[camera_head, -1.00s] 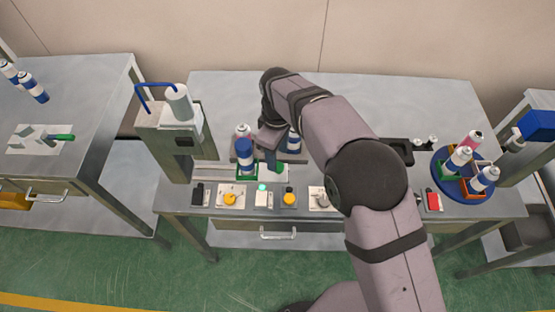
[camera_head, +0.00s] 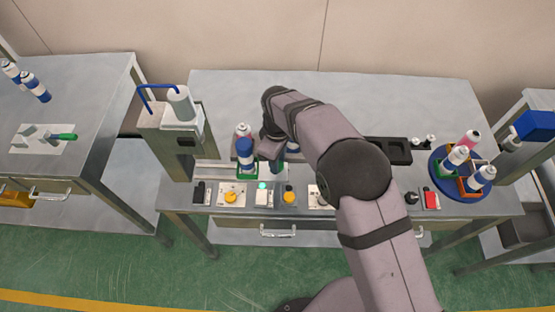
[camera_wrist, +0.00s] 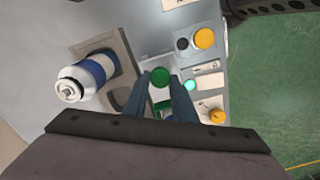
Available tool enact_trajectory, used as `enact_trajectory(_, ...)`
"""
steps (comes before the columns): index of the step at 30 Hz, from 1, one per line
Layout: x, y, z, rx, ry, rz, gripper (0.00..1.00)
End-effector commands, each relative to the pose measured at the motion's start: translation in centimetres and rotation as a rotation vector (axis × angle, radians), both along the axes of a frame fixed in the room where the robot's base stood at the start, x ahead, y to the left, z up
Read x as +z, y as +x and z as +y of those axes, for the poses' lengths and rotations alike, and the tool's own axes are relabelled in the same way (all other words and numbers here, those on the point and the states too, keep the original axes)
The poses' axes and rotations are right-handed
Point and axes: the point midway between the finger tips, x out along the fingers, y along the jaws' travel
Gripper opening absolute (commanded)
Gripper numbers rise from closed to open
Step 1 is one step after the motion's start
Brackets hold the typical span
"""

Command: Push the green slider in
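The green slider shows as a round green knob (camera_wrist: 160,76) between my fingertips in the wrist view. My gripper (camera_head: 275,170) points down just right of that can. In the wrist view my gripper (camera_wrist: 161,80) has its fingers apart, one on each side of the knob. Whether they touch it is unclear. My wrist and forearm hide part of the slider area in the head view.
A row of controls, with a lit green button (camera_head: 263,186) and a yellow knob (camera_head: 230,197), runs along the front. A crimping machine (camera_head: 170,125) stands left.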

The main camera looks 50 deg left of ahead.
Motion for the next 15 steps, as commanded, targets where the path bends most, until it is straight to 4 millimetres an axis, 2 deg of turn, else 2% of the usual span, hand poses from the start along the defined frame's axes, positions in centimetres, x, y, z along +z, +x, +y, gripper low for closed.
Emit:
enact_trajectory(5, 0.0, -0.4, 0.4, 0.001, 0.001, 0.000, 0.00)
enact_trajectory(15, -0.1, -3.3, 3.5, 0.002, 0.002, 0.000, 0.00)
